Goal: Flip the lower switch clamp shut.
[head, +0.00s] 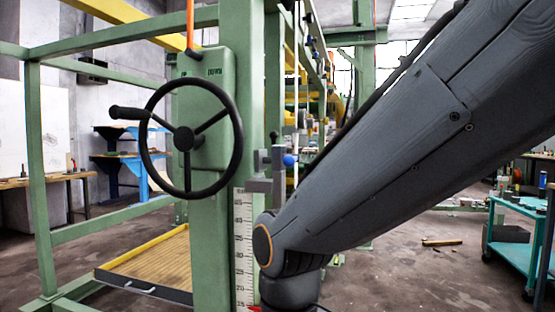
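A grey clamp-like fitting (266,185) with a blue ball knob (290,160) sits on the right side of the green post, above the scale. I cannot tell whether it is the lower switch clamp, or whether it is open or shut. Another small grey fitting (308,83) shows higher up and farther back on the frame. My arm comes down from the upper right, in front of part of the machine, and runs out of the bottom edge.
A black handwheel (188,138) with a crank handle stands out from the green post (210,235). A white scale (243,255) runs down the post. A yellow-edged tray (150,265) lies at lower left.

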